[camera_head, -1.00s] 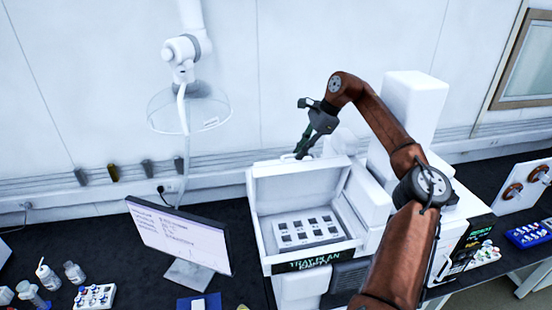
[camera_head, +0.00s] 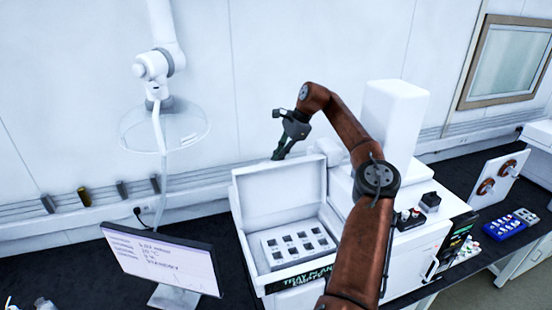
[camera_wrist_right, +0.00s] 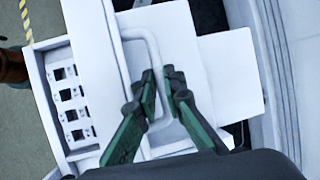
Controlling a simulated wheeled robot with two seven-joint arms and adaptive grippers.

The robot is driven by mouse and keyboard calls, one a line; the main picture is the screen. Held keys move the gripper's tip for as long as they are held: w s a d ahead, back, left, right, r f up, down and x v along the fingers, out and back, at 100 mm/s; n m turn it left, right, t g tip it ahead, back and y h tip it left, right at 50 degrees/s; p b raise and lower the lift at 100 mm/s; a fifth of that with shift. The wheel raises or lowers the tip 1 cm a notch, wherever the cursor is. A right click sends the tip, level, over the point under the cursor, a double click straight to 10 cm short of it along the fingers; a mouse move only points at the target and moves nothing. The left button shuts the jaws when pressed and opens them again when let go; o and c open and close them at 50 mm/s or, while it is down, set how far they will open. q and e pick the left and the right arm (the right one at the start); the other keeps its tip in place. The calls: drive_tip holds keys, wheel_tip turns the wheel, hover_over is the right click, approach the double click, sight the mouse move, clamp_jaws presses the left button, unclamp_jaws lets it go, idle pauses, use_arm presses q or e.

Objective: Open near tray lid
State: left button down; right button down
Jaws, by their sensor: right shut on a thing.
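The near tray lid (camera_head: 278,190) stands raised at the back of the white tray box (camera_head: 236,222). The open box shows a white tray (camera_head: 270,256) with several dark square slots. In the wrist view, the lid's white U-shaped handle (camera_wrist_right: 150,50) runs between the green-black fingers. My right gripper (camera_head: 278,157) is at the lid's upper edge in the head view. It also shows in the wrist view (camera_wrist_right: 163,90), shut on the handle. The far side of the lid is hidden in the head view. My left gripper is not in view.
A monitor (camera_head: 160,258) stands left of the box, below a round clear hood (camera_head: 165,125). A tall white block (camera_head: 395,118) and small dark items stand to the right. A blue rack (camera_head: 505,228) sits farther right. The wall is close behind the lid.

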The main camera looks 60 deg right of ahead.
drive_tip(key=shift+w+f, duration=0.1)
drive_tip(key=shift+f, duration=0.4)
drive_tip(key=c, duration=2)
unclamp_jaws()
drive_tip(key=shift+d, duration=0.1)
drive_tip(key=v, duration=0.8)
drive_tip(key=shift+r, duration=0.45)
